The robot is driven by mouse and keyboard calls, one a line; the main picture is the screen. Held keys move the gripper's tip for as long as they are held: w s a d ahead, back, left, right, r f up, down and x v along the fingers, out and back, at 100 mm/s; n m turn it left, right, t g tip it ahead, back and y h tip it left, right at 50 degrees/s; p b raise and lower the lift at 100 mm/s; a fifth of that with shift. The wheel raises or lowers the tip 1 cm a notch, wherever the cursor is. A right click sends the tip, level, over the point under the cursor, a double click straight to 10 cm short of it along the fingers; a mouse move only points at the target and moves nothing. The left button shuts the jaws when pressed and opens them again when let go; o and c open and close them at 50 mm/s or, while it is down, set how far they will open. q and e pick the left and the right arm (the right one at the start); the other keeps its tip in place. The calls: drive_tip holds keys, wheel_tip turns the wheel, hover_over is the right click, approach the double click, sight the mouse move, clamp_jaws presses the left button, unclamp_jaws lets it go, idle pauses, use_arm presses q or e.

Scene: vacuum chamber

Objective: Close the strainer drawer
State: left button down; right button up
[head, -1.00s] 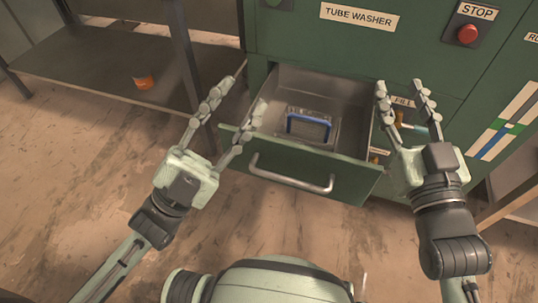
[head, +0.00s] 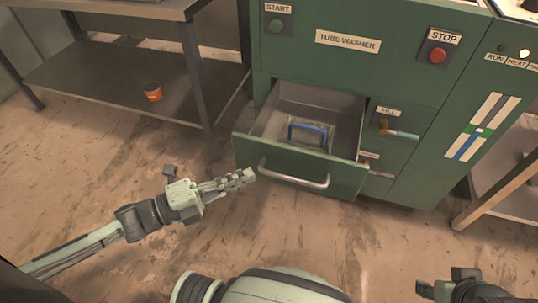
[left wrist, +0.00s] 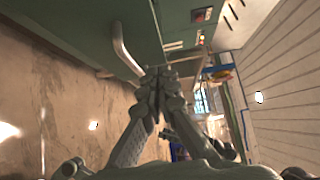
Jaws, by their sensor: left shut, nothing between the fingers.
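The strainer drawer (head: 345,172) of the green tube washer is pulled out. Its front has a metal bar handle (head: 293,177). Inside lies a strainer with a blue handle (head: 307,127). My left gripper (head: 249,175) is shut and empty, its fingers pointing right, close to the left end of the drawer front in the head view. I cannot tell if it touches. In the left wrist view the shut fingers (left wrist: 163,82) are just below the drawer's bar handle (left wrist: 123,52). My right gripper (head: 443,290) is cut off at the bottom right; its fingers do not show clearly.
A valve with a light-blue lever (head: 402,134) sticks out right of the drawer, with a smaller one (head: 380,174) below. A dark shelf table (head: 110,82) with an orange cup (head: 153,92) stands at left. The floor (head: 345,235) before the drawer is clear.

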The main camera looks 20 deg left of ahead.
sight(285, 150)
use_arm(q)
drive_tip(key=w+d, duration=0.1)
drive_tip(key=w, duration=0.1)
drive_tip(key=w+d, duration=0.1)
drive_tip(key=w, duration=0.1)
drive_tip(key=w+d, duration=0.1)
drive_tip(key=w, duration=0.1)
drive_tip(key=shift+w+d, duration=0.15)
drive_tip(key=shift+d, duration=0.25)
drive_tip(key=shift+w, duration=0.5)
use_arm(e)
drive_tip(key=shift+w+a+t, duration=0.25)
drive_tip(key=shift+w+t, duration=0.05)
drive_tip(key=shift+w, duration=0.05)
